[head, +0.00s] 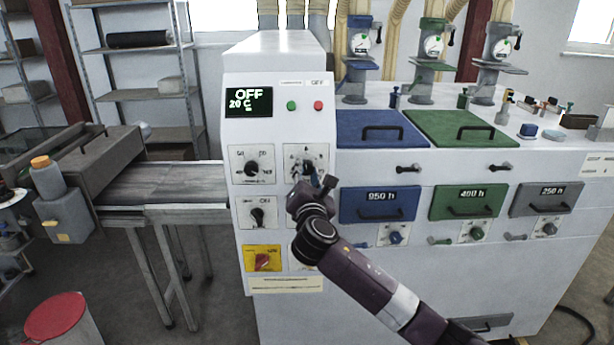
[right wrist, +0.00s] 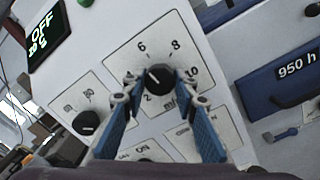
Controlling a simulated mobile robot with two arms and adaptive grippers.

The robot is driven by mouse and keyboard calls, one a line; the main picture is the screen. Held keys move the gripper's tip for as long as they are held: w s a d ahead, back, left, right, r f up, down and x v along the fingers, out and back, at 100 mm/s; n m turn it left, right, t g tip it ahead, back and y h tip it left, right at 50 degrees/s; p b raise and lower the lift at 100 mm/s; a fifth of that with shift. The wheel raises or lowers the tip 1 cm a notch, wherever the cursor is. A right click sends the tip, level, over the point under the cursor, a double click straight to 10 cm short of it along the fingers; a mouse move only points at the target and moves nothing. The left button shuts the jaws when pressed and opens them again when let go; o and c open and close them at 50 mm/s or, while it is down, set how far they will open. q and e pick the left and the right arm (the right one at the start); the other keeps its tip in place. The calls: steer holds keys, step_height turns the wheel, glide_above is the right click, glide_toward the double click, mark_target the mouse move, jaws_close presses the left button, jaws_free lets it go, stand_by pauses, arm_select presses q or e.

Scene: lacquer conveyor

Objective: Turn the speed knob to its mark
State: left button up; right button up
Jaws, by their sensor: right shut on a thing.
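The speed knob (right wrist: 159,76) is a black round knob on a white dial plate (right wrist: 180,24) marked 2, 6, 8, 10 and "m/". A small light pointer line shows on its face, towards the upper left in the right wrist view. My right gripper (right wrist: 156,82) has its two blue fingers on either side of the knob and is shut on it. In the head view my right gripper (head: 312,180) reaches the front panel and covers much of the dial plate (head: 296,153). A separate target mark cannot be made out. My left gripper is not in view.
Left of the speed dial is a temperature knob (head: 252,168), with a black switch (head: 257,215) and a red-on-yellow switch (head: 263,261) below. The display (head: 248,102) reads OFF and 20 C. Blue drawer (head: 378,204) and green drawer (head: 467,202) fronts lie to the right.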

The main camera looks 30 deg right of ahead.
steer(key=m+b, duration=0.1)
steer(key=m, duration=0.2)
steer(key=m+b, duration=0.1)
steer(key=m, duration=0.2)
steer(key=shift+f+m+b, duration=0.2)
steer(key=shift+m+b, duration=0.1)
steer(key=m+b, duration=0.2)
steer(key=m, duration=0.4)
steer(key=shift+a+m+h, duration=0.1)
steer(key=shift+m+h, duration=0.2)
steer(key=m+b, duration=0.2)
steer(key=m, duration=0.4)
steer(key=shift+g+b, duration=0.3)
steer(key=m, duration=0.4)
steer(key=shift+b, duration=0.4)
steer(key=shift+m, duration=1.4)
steer(key=shift+r, duration=0.1)
steer(key=o, duration=1.2)
steer(key=shift+c, duration=0.2)
